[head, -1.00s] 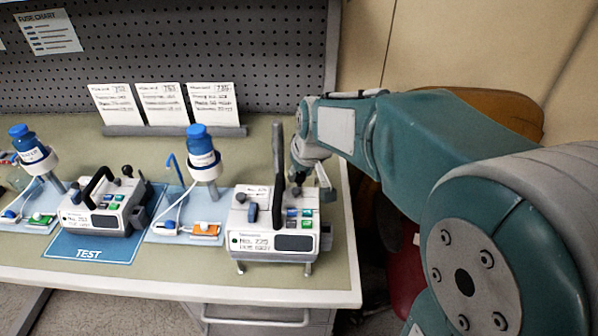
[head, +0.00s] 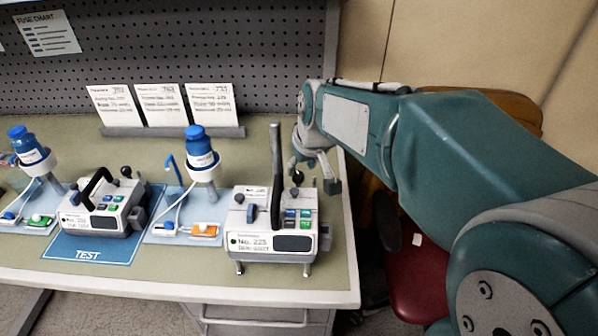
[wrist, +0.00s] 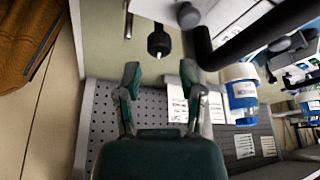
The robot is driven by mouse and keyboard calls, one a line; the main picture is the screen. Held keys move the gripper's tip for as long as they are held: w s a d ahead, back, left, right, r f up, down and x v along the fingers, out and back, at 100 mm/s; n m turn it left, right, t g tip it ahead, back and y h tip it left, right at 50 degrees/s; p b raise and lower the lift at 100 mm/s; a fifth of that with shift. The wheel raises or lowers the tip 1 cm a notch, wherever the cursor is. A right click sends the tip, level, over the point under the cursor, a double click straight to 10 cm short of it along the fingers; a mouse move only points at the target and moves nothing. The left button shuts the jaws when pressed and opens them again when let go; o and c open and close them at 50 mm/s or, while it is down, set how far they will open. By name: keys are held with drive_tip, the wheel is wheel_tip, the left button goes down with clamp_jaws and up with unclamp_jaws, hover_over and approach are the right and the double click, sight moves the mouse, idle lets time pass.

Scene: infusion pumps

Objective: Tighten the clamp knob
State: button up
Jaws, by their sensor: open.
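The right pump (head: 262,222) is a pale box with a tall black handle, standing near the bench's right front corner. A black round knob (head: 298,177) shows at its back right, beside the handle; I take it as the clamp knob. In the wrist view the dark knob (wrist: 159,42) lies just beyond the fingertips, roughly centred between them. My gripper (head: 314,175) is open and empty behind the pump's right side. Its two fingers are spread apart in the wrist view (wrist: 160,76), with a gap to the knob.
Another pump (head: 102,210) stands on the blue TEST mat (head: 88,252). Blue-capped bottles (head: 201,150) on poles stand left of the pumps. Three cards (head: 161,105) lean in a rack at the back. A red chair (head: 415,285) is right of the bench.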

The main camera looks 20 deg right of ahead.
drive_tip(key=v, duration=0.8)
drive_tip(key=shift+s, duration=0.1)
drive_tip(key=s+f+m, duration=0.1)
drive_tip(key=s+f, duration=0.2)
drive_tip(key=s, duration=0.5)
drive_tip(key=s+f+m+t, duration=0.1)
drive_tip(key=s+f, duration=0.2)
drive_tip(key=s, duration=0.5)
drive_tip(key=shift+a+h, duration=0.2)
drive_tip(key=shift+h, duration=0.2)
